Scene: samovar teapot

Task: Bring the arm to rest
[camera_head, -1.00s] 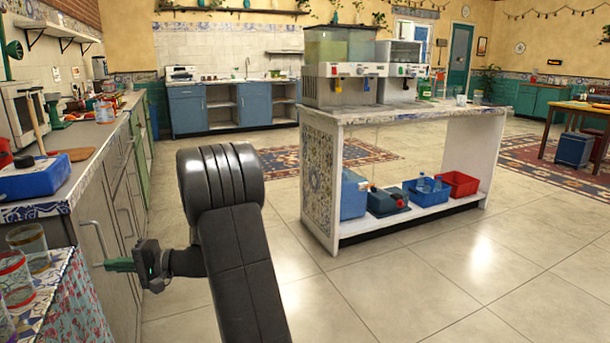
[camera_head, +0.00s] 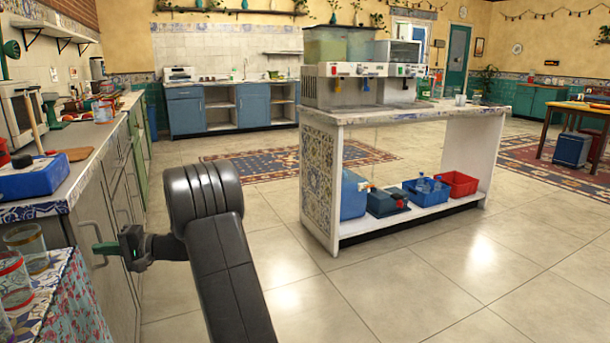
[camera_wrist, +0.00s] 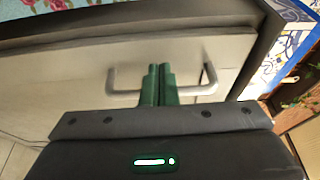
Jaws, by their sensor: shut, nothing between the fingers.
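My gripper (camera_head: 104,248) is at the lower left in the head view, with its green fingers pointing left towards the grey cabinet fronts. In the wrist view my gripper (camera_wrist: 158,70) shows its two green fingers side by side, shut and empty. Behind the fingertips is a metal bar handle (camera_wrist: 122,84) on a pale drawer or cabinet front (camera_wrist: 70,70). Whether the fingertips touch the handle or front, I cannot tell. My dark arm is folded in the lower middle of the head view.
A left counter holds a blue box (camera_head: 34,178). Glass jars (camera_head: 30,246) stand on a patterned cloth-covered table. A white island (camera_head: 405,118) with drink dispensers and a red crate (camera_head: 458,183) stands to the right. The tiled floor (camera_head: 400,280) between is clear.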

